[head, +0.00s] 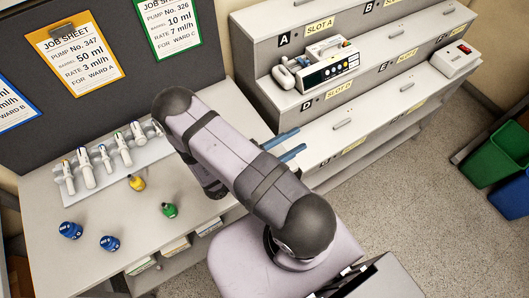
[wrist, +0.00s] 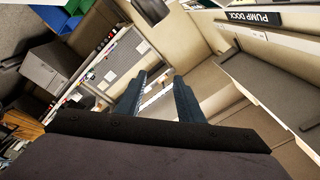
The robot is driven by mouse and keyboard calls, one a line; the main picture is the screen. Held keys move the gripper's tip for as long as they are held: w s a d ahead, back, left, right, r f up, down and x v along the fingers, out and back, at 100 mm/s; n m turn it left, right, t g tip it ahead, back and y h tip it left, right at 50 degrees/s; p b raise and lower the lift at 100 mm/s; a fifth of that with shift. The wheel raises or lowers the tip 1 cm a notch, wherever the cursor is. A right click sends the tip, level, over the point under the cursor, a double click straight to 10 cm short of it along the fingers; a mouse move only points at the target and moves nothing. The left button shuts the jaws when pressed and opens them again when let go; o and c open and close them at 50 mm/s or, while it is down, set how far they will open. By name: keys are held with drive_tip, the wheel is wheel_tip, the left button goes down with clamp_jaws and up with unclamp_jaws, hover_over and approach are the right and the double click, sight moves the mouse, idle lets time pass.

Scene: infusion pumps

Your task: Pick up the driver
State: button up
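A white device with coloured buttons and a dark front panel (head: 328,68) sits on the stepped shelf, between the slot A and slot D labels; it looks like the syringe driver. My gripper (head: 301,138) is below and left of it in the head view, in front of the shelf's lower steps and apart from the device. Its two blue fingers are spread with nothing between them. They also show open and empty in the wrist view (wrist: 160,78). I cannot make out the driver in the wrist view.
A white box with a red display (head: 455,59) stands at the shelf's right. Green (head: 495,155) and blue bins stand far right.

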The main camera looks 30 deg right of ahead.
drive_tip(key=w+a+f+n+t+y, duration=0.1)
drive_tip(key=a+f+n+t+y, duration=0.1)
drive_tip(key=n+t, duration=0.2)
drive_tip(key=w+a+f+n+t+y+b, duration=0.1)
drive_tip(key=a+f+n+t+y, duration=0.1)
drive_tip(key=n, duration=0.5)
drive_tip(key=w+a+f+n+t+y+b, duration=0.1)
drive_tip(key=a+f+n+t, duration=0.1)
drive_tip(key=n+t, duration=0.4)
drive_tip(key=shift+a+f+y, duration=0.15)
drive_tip(key=shift+a+y, duration=0.25)
drive_tip(key=shift+a, duration=0.5)
drive_tip(key=shift+a+f+n+t+y, duration=0.4)
drive_tip(key=shift+a+n+y, duration=0.1)
drive_tip(key=shift+n, duration=0.5)
drive_tip(key=shift+d, duration=0.1)
drive_tip(key=shift+x, duration=1)
drive_tip(key=shift+w+d, duration=0.1)
drive_tip(key=shift+d, duration=0.05)
drive_tip(key=shift+x, duration=2.5)
clamp_jaws()
